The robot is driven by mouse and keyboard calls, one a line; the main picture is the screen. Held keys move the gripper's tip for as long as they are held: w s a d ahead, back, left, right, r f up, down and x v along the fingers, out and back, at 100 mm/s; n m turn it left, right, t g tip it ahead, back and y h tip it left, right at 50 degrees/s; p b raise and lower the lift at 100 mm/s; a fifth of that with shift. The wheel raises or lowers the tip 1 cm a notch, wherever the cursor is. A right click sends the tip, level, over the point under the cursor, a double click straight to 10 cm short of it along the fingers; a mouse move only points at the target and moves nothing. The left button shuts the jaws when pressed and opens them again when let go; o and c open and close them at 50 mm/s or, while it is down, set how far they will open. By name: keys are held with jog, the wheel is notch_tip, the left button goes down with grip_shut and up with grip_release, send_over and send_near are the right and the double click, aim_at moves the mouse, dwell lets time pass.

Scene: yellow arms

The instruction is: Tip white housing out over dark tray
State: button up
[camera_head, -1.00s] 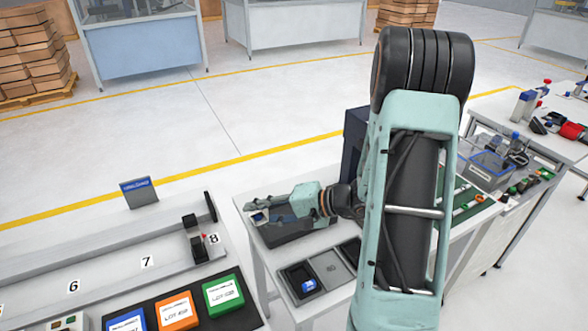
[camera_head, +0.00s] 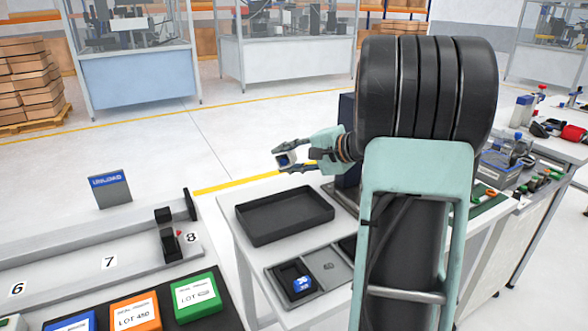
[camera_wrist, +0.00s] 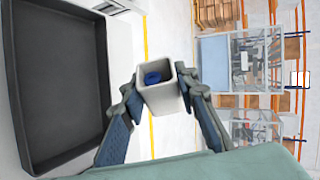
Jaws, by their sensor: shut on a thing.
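My gripper (camera_head: 294,157) is shut on a white housing (camera_wrist: 159,94), an open-topped square cup. In the wrist view the housing sits between both fingers with its open end towards the camera, and a blue round thing (camera_wrist: 153,78) shows inside. In the head view the housing (camera_head: 286,158) is held in the air above and behind the dark tray. The dark tray (camera_head: 243,227) is an empty, low-walled black box on the white table. It fills the left of the wrist view (camera_wrist: 103,75).
A two-part grey holder (camera_head: 331,283) with a blue piece (camera_head: 302,284) stands in front of the tray. A rail with a black stop (camera_head: 168,240) and coloured lot boxes (camera_head: 195,295) lies to the left. The floor behind the table is clear.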

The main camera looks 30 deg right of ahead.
aim_at(294, 152)
jog(key=shift+w+d+r+m+h+b, duration=0.1)
jog(key=shift+d+r+m+h+b, duration=0.15)
jog(key=shift+d+r+b, duration=0.3)
jog(key=shift+w+d+r+m+h+b, duration=0.15)
jog(key=shift+d+r+h+b, duration=0.2)
jog(key=shift+d+b, duration=0.35)
jog(key=n+h, duration=0.1)
jog(key=f+n+h, duration=0.1)
jog(key=h, duration=0.1)
jog(key=shift+a+f+n, duration=0.2)
jog(key=shift+f+n, duration=0.05)
jog(key=shift+n, duration=0.15)
jog(key=shift+f+n+h+b, duration=0.3)
jog(key=shift+f+n+h, duration=0.3)
jog(key=shift+n+h, duration=0.4)
notch_tip(294, 152, down, 2)
jog(key=shift+a+n+h+b, duration=0.1)
jog(key=shift+n+h+b, duration=0.7)
jog(key=shift+h+b, duration=0.25)
jog(key=shift+r, duration=0.2)
